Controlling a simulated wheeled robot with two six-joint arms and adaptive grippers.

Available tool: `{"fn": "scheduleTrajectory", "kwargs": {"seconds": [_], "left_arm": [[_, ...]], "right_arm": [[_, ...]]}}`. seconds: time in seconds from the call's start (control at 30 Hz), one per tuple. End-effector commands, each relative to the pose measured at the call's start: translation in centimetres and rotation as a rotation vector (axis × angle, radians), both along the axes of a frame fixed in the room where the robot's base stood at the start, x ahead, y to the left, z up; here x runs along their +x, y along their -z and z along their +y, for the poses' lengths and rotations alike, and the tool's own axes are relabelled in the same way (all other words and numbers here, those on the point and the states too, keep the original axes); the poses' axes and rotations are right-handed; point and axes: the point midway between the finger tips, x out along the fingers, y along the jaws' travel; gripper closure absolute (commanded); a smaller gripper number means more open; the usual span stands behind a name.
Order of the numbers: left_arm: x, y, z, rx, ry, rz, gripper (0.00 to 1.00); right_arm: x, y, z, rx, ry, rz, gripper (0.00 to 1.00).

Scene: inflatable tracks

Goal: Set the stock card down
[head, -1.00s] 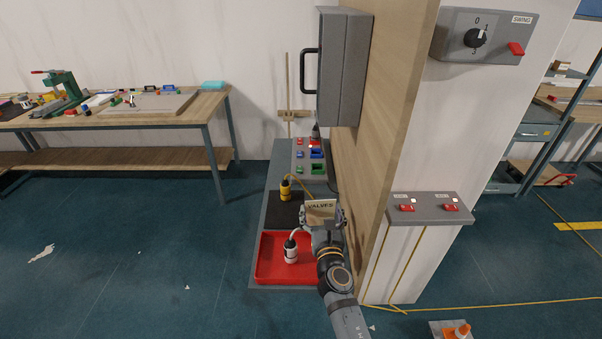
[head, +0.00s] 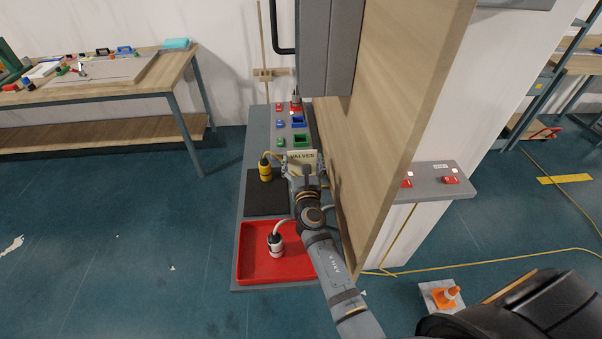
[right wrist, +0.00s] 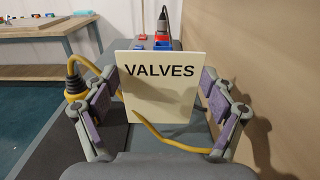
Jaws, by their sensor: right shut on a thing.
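The stock card is a cream card marked "VALVES" (head: 302,157). In the right wrist view the card (right wrist: 163,86) stands upright between the two fingers of my right gripper (right wrist: 163,105), which is shut on it. In the head view my right gripper (head: 302,168) holds the card over the grey bench, near the dark mat (head: 262,200) and beside the wooden panel. My left gripper is not in view.
A red tray (head: 262,276) with a white plug (head: 276,244) lies at the near end of the grey bench (head: 257,150). A yellow plug (head: 265,170) with a yellow cable stands by the mat. Red, blue and green sockets (head: 298,122) lie beyond. The wooden panel (head: 385,110) walls the right side.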

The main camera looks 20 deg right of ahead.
Motion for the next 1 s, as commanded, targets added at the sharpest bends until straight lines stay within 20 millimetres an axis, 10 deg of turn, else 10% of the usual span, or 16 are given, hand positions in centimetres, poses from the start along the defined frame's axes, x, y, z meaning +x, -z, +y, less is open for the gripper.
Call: {"fn": "scheduleTrajectory", "kwargs": {"seconds": [0.17,0.67,0.7,0.8,1.0], "left_arm": [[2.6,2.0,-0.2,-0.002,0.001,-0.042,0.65],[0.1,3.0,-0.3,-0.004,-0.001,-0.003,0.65],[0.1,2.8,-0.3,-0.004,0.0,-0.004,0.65],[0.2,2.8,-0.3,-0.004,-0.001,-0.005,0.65],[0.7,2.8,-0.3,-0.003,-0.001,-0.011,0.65]], "right_arm": [[0.0,3.0,0.0,-0.001,0.0,0.001,0.37],[0.0,4.1,0.0,0.0,0.0,0.0,0.37],[0.0,4.0,0.0,0.0,0.0,0.0,0.12],[0.0,3.9,0.0,0.0,0.0,0.0,0.0],[0.0,3.9,0.0,0.0,0.0,0.0,0.0]]}}
